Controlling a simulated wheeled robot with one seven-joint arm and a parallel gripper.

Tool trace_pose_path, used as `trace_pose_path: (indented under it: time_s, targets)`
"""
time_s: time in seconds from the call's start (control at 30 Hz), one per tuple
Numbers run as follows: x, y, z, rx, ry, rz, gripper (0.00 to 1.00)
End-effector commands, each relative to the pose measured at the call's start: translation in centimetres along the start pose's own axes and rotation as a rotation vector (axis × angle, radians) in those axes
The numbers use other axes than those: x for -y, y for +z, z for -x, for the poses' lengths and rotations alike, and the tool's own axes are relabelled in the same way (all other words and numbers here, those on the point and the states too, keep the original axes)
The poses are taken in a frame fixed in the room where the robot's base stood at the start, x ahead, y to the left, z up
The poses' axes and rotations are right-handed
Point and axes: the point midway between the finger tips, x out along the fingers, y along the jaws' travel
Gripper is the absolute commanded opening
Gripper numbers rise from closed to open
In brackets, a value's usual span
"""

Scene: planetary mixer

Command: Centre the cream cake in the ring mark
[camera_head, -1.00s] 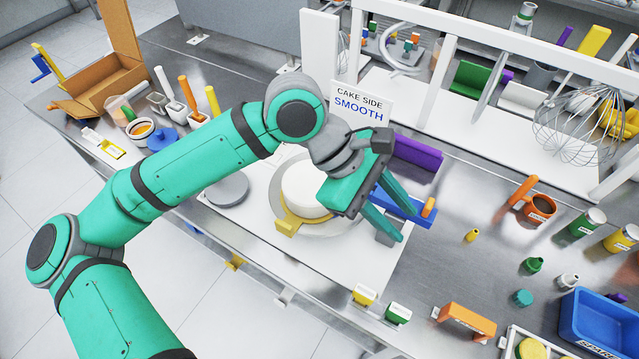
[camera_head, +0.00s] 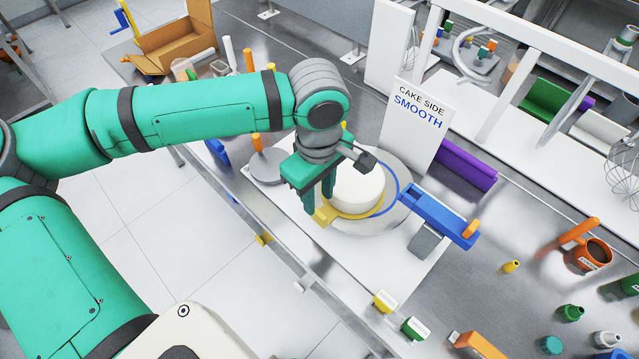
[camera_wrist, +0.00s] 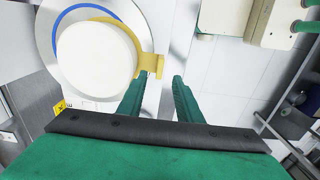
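The white round cake (camera_head: 358,188) stands on a pale grey disc (camera_head: 397,215). A yellow arc with a block-like tab (camera_head: 325,214) curves along its front. A thin blue arc (camera_head: 394,180) curves on its right, by a blue block (camera_head: 433,211) with an orange knob. In the wrist view the cake (camera_wrist: 97,62) lies inside the arcs, close to the yellow one (camera_wrist: 152,65) and with a gap to the blue one. I cannot make out a separate ring mark. My gripper (camera_wrist: 160,79) is open and empty, its fingertips beside the yellow tab; contact is unclear.
A white sign (camera_head: 417,122) reading "CAKE SIDE SMOOTH" stands behind the cake. A purple block (camera_head: 465,165) lies to the right, a grey round lid-like piece (camera_head: 268,166) to the left. Small yellow and green blocks sit at the front edge. Steel table at right is partly clear.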

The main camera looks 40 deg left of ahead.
Motion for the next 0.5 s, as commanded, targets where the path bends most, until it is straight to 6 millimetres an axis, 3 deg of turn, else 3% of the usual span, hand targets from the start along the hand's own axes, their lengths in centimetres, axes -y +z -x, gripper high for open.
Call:
trace_pose_path:
  time_s: [0.3,0.5]
  targets:
    - [0.0,0.2,-4.8,0.003,0.000,-0.002,0.32]
    - [-0.1,0.2,-6.3,0.002,0.001,-0.003,0.32]
